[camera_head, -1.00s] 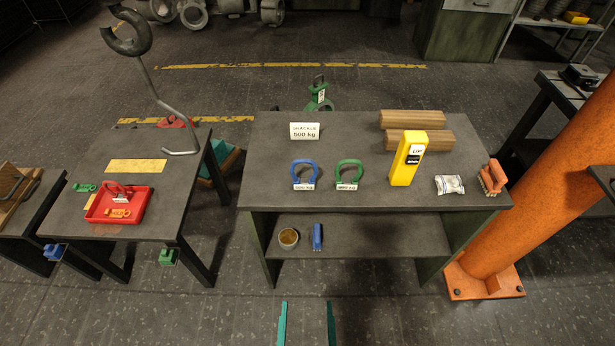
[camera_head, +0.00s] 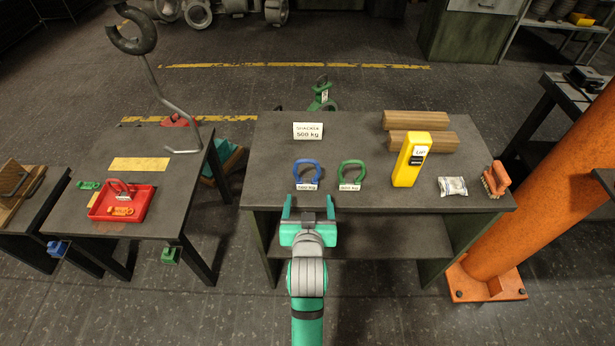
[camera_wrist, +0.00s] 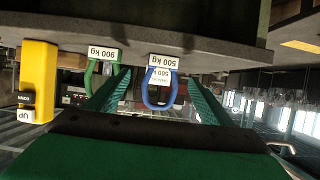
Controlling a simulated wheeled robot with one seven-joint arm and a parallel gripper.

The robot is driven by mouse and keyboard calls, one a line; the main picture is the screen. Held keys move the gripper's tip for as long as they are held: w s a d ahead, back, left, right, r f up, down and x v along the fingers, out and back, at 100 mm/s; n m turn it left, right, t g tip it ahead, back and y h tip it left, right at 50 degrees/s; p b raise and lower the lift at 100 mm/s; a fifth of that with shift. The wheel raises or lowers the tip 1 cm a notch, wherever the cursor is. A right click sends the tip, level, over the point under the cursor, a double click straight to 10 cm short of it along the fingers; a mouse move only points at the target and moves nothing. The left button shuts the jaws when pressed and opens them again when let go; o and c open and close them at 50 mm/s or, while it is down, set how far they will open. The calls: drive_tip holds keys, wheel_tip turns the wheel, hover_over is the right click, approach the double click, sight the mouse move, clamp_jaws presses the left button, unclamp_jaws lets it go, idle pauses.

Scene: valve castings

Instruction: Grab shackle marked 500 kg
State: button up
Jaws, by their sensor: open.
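A blue shackle (camera_head: 305,162) stands at the front of the middle table; its tag reads 500 kg in the wrist view (camera_wrist: 145,92), which is upside down. A green shackle (camera_head: 351,163) stands just right of it, tagged 900 kg in the wrist view (camera_wrist: 88,76). A white sign (camera_head: 308,131) behind them reads "SHACKLE 500 kg". My gripper (camera_head: 308,206) is open and empty, in front of the table's front edge and lined up with the blue shackle. In the wrist view the blue shackle appears between my fingers, still apart from them.
A yellow UP/DOWN device (camera_head: 411,160), wooden blocks (camera_head: 421,141), a white packet (camera_head: 452,187) and a brush (camera_head: 496,180) are on the middle table (camera_head: 265,150). A red tray (camera_head: 97,214) is on the left table. An orange column (camera_head: 527,205) stands at right.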

sight(307, 181)
drive_tip(key=x, duration=0.5)
drive_tip(key=shift+w+r, duration=0.2)
drive_tip(key=shift+w, duration=0.25)
drive_tip(key=shift+a+x, duration=0.2)
drive_tip(key=shift+x, duration=1.2)
drive_tip(key=shift+a+x, duration=0.2)
drive_tip(key=shift+x, duration=1.15)
drive_tip(key=shift+r, duration=0.1)
drive_tip(key=c, duration=1.3)
drive_tip(key=shift+c, duration=0.2)
drive_tip(key=shift+r, duration=0.1)
